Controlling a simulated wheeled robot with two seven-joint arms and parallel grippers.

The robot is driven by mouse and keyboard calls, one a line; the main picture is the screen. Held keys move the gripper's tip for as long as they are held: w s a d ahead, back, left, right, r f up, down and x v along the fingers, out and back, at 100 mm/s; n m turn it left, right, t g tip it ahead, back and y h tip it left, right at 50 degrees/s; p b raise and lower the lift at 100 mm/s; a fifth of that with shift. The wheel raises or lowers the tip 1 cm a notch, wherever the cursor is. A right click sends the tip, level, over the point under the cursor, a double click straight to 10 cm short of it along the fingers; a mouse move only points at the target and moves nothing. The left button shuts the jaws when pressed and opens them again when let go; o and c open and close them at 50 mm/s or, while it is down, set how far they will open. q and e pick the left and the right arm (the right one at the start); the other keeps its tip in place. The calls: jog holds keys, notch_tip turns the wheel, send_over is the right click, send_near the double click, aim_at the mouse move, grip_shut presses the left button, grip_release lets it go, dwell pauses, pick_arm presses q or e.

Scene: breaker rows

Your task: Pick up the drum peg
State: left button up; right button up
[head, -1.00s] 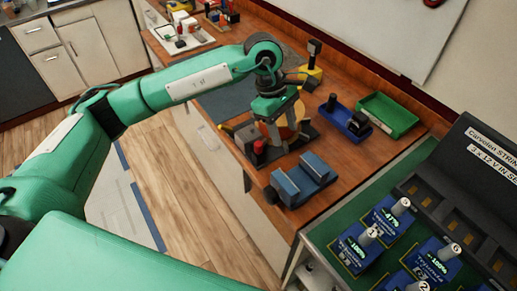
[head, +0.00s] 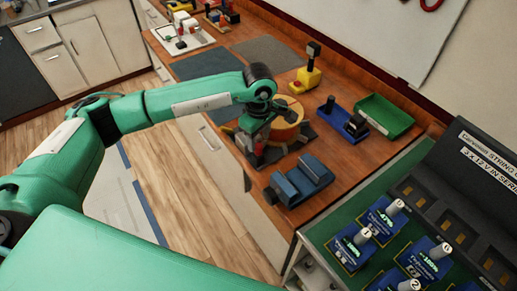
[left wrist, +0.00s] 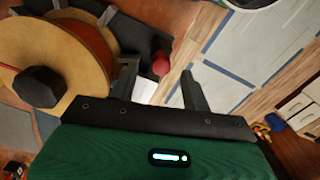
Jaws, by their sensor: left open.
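A red round-topped peg (left wrist: 161,63), which I take for the drum peg, stands on a dark base beside the wooden drum in the left wrist view. In the head view only a bit of red (head: 259,148) shows by the gripper. The wooden drum (left wrist: 85,50) has tan flanges and a black hub knob; it also shows in the head view (head: 286,112). My left gripper (left wrist: 158,74) is open, its fingers pointing toward the peg, which appears between the fingertips. I cannot tell whether they touch it. My right gripper is not in view.
A blue-grey block (head: 302,180) sits near the bench's front edge. A blue tray (head: 343,122), an empty green tray (head: 386,115) and a yellow stand (head: 305,78) lie behind. Labelled blue battery units (head: 354,246) stand at lower right. Grey mats (head: 268,53) are clear.

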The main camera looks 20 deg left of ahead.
aim_at(258, 145)
pick_arm(q)
notch_tip(258, 145, down, 3)
jog(key=shift+s+f+p, duration=0.1)
jog(key=shift+p, duration=0.85)
jog(key=shift+f, duration=0.55)
grip_shut()
jog(key=shift+r, duration=0.1)
